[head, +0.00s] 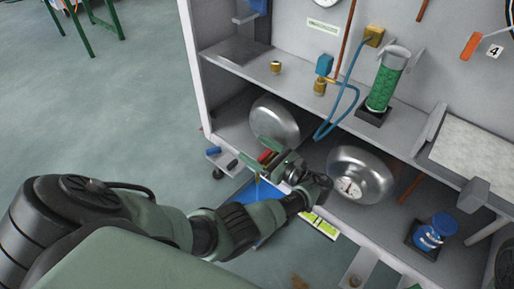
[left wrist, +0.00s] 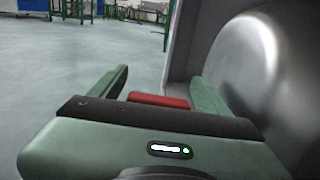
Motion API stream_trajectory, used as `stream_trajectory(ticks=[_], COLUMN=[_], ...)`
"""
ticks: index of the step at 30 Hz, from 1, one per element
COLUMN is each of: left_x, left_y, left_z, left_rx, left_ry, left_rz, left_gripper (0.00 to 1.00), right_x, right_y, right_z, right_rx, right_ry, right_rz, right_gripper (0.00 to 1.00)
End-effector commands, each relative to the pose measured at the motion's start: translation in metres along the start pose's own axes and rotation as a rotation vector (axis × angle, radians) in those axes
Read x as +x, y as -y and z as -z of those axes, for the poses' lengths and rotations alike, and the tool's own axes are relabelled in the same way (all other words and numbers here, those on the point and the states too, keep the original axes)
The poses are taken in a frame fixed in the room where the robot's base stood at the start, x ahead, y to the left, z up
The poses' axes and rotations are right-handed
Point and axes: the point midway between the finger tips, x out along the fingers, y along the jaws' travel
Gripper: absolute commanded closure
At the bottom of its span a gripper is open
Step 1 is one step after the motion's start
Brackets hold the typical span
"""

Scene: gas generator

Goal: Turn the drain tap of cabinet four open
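The drain tap shows as a red handle (head: 265,156) at the cabinet's front edge, low beside the left silver vessel (head: 274,122). My left gripper (head: 259,154) is at the red handle, with its green fingers apart on either side of it. In the left wrist view the red handle (left wrist: 158,100) lies between the two spread fingers, partly hidden behind the gripper's dark palm edge. I cannot tell whether the fingers touch it. The tap's body is hidden. My right gripper does not show.
A second silver vessel with a gauge (head: 361,176) is right of my gripper on the lower shelf (head: 385,222). A blue container (head: 434,232) stands farther right. The upper shelf holds a green-filled cylinder (head: 384,84) and a blue hose (head: 352,78). Open floor (head: 110,110) lies to the left.

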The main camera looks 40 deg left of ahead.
Motion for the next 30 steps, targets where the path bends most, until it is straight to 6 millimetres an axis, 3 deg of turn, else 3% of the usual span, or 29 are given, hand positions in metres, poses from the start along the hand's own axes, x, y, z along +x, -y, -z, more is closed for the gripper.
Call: stream_trajectory(ticks=[8,21,30], left_x=[-0.005,-0.069,-0.079], left_y=[-0.001,0.0,-0.001], left_z=[0.002,0.001,0.001], left_rx=[0.003,0.002,0.002], left_ry=[-0.004,-0.004,-0.001], left_rz=[0.002,0.001,-0.001], left_gripper=[0.24,0.24,0.24], right_x=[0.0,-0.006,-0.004], right_y=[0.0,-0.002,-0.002], right_z=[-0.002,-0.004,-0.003], right_rx=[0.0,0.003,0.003], right_ry=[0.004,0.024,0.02], right_rz=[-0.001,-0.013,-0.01], right_gripper=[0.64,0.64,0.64])
